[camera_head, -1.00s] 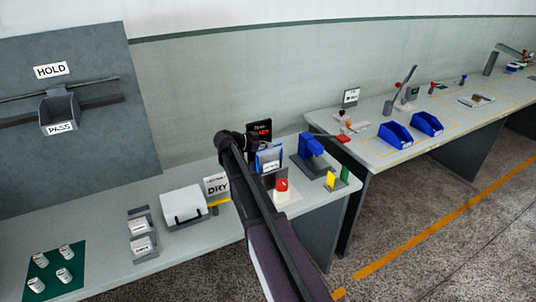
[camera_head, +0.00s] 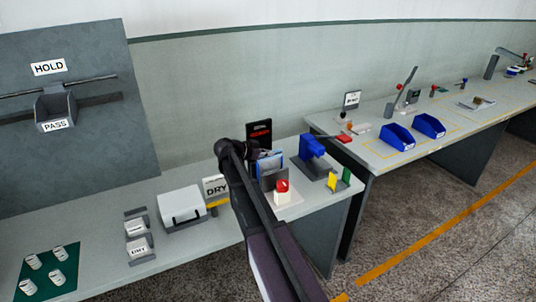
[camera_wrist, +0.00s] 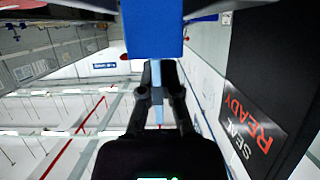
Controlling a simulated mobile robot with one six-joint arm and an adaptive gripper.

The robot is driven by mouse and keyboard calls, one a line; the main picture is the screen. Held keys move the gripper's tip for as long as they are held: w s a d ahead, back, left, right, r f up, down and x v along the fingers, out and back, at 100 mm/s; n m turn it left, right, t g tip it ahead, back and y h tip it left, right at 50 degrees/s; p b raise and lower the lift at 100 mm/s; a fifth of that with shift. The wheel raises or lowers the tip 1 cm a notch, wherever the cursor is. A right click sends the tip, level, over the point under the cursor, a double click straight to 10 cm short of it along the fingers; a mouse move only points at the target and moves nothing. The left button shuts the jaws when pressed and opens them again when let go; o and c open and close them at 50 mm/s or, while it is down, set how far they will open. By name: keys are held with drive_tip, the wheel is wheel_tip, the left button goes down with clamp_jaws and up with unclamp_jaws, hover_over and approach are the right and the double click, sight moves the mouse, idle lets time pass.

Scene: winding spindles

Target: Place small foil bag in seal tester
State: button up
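My gripper (camera_wrist: 158,72) points at a blue block in the wrist view. Its two dark fingers are nearly together on a thin pale-blue strip (camera_wrist: 157,78), which looks like the small foil bag seen edge-on. The blue block (camera_wrist: 152,28) sits just beyond the fingertips; I cannot tell whether they touch. In the head view, a blue-edged, pale-faced thing (camera_head: 270,166) stands below the dark display (camera_head: 259,134), probably at the seal tester. My arm partly hides this spot. The display also shows in the wrist view (camera_wrist: 248,130), reading SEAL READY.
A red button on a white box (camera_head: 283,190) stands in front. A DRY sign (camera_head: 216,187) and white case (camera_head: 182,207) are at left. Two blue bins (camera_head: 397,137) stand on the farther table.

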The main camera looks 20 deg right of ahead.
drive_tip(key=o, duration=0.5)
drive_tip(key=shift+r, duration=0.15)
drive_tip(key=p+v, duration=0.5)
drive_tip(key=v, duration=0.7)
drive_tip(key=shift+w, duration=0.1)
idle(0.4)
